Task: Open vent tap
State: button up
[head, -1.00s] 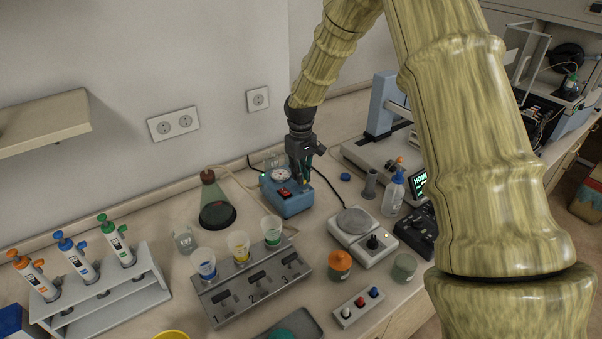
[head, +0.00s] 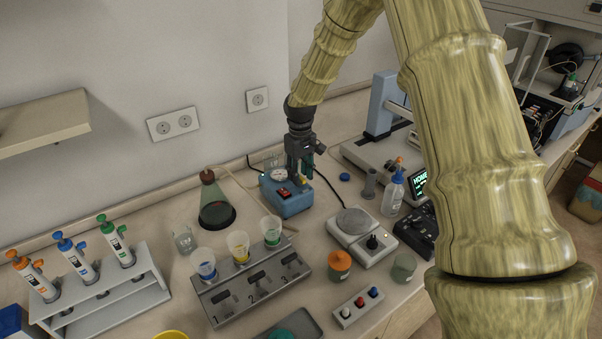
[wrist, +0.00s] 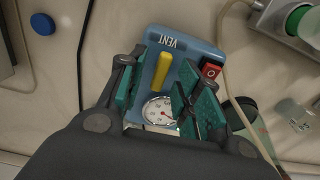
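The vent tap is a yellow lever (wrist: 162,72) on top of a blue pump box (wrist: 187,42), by the label VENT in the wrist view. The blue box also shows in the head view (head: 291,199) near the back of the bench. My gripper (wrist: 155,88) points down over the box with its green-padded fingers apart. The yellow lever lies between the fingers, nearer the left one, with no clear contact. A round dial gauge (wrist: 159,111) and a red switch (wrist: 211,71) sit on the same box. In the head view my gripper (head: 300,179) partly hides the lever.
A conical flask (head: 215,204) with a hose stands left of the box.

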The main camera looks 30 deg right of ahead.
notch_tip(320, 180, up, 12)
dwell(0.5)
dwell(0.3)
notch_tip(320, 180, up, 8)
jog(key=p, duration=0.6)
send_over(301, 176)
jog(key=shift+f, duration=0.1)
dwell(0.4)
dwell(0.3)
